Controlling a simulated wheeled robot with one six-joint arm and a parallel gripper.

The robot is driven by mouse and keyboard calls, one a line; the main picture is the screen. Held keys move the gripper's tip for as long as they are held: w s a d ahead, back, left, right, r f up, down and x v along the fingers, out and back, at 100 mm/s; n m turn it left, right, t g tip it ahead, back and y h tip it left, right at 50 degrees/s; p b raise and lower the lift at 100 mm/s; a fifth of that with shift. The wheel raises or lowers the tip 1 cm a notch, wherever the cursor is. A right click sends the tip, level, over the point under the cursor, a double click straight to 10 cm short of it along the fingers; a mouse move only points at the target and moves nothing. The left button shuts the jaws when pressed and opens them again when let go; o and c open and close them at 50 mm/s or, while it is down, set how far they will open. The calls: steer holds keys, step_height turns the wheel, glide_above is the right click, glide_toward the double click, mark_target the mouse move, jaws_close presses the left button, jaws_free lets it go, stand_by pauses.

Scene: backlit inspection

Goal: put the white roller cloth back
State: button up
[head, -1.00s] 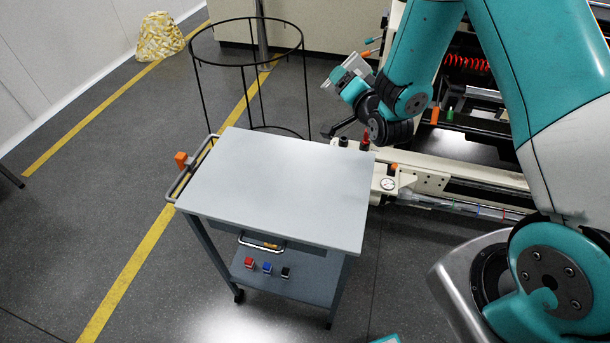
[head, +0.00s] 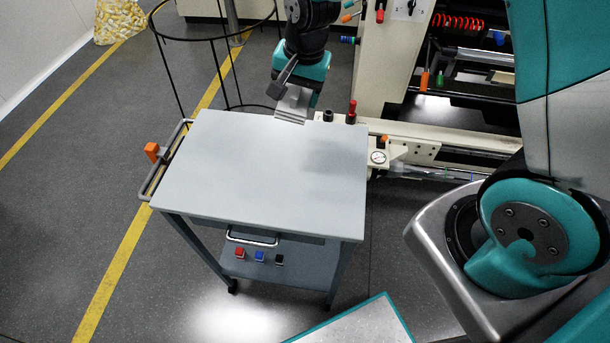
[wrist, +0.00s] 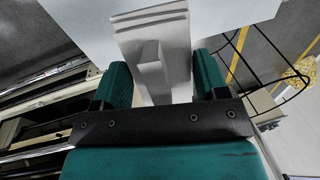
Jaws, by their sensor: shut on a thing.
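The white roller cloth (wrist: 152,40) is a folded, pale stack held between the two teal fingers of my gripper (wrist: 161,78) in the wrist view. In the head view the cloth (head: 292,103) shows as a pale grey-white piece under my gripper (head: 297,88), at the far edge of the grey trolley top (head: 270,175). My gripper is shut on the cloth, which points downward and is slightly tilted. Whether the cloth touches the trolley top cannot be told. The trolley top is bare.
Red, blue and black buttons (head: 259,256) sit on the trolley's lower shelf. A black wire hoop stand (head: 160,65) stands behind left. The cream machine (head: 430,150) with a gauge is at the right. A teal-edged panel (head: 360,325) lies at the bottom. Floor at left is clear.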

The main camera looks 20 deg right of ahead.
mark_target(305, 177)
steer(key=s+g, duration=0.1)
steer(key=s+r, duration=0.1)
steer(key=s, duration=0.1)
steer(key=s+r+g, duration=0.1)
steer(key=s, duration=0.1)
steer(key=shift+a+n+g+b, duration=0.3)
steer(key=shift+a+b, duration=0.05)
steer(key=shift+a, duration=0.05)
steer(key=shift+h, duration=0.3)
steer(key=f+p, duration=0.1)
steer(key=f, duration=0.5)
steer(key=f+p, duration=0.1)
steer(key=f, duration=0.6)
steer(key=f+p, duration=0.1)
steer(key=f, duration=0.5)
steer(key=shift+s+f, duration=0.3)
steer(key=shift+s, duration=0.1)
steer(key=o, duration=0.9)
steer(key=shift+o, duration=0.2)
steer(key=shift+r, duration=0.1)
